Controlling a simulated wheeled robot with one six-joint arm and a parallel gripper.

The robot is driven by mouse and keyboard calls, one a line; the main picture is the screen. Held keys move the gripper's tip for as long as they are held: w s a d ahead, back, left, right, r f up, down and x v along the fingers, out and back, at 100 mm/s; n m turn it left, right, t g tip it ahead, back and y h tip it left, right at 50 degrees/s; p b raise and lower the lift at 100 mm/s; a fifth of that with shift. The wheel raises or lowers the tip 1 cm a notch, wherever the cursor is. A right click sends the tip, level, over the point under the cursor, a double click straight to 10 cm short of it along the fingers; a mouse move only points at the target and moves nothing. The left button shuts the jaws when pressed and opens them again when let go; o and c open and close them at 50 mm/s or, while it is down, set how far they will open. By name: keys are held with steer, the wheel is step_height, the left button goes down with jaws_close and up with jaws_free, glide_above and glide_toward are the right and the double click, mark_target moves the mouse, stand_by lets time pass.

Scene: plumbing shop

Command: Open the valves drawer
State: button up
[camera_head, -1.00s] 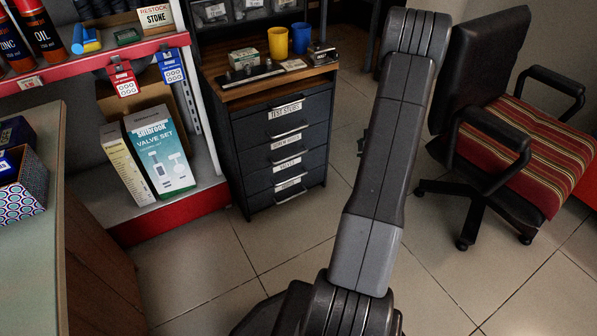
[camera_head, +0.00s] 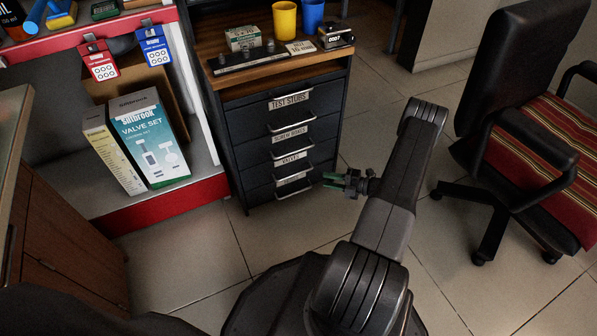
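The valves drawer (camera_head: 262,164) is the third one down in a dark grey drawer cabinet, with a white VALVES label (camera_head: 290,157) and a pale bar handle (camera_head: 294,164). Its front looks flush with the others, so it is shut. My gripper (camera_head: 332,181) is just right of the cabinet's lower front, pointing left towards it. Its two small greenish fingers look apart, with nothing between them. It is to the right of the valves handle and a little lower in the picture, apart from it.
Drawers labelled TEST STUBS (camera_head: 290,101) and others sit above and below. The wooden cabinet top (camera_head: 222,80) holds cups and small items. A shelf with a valve set box (camera_head: 150,142) stands left. An office chair (camera_head: 520,130) stands right. The tiled floor before the cabinet is clear.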

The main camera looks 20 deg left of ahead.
mark_target(296, 174)
steer(key=a+b, duration=0.1)
steer(key=a, duration=0.3)
steer(key=a+f+b, duration=0.1)
steer(key=a, duration=0.4)
steer(key=s+a+f+b, duration=0.1)
steer(key=a, duration=0.3)
steer(key=shift+s+a+b, duration=0.1)
steer(key=shift+a+b, duration=0.05)
steer(key=shift+b, duration=0.15)
jaws_close()
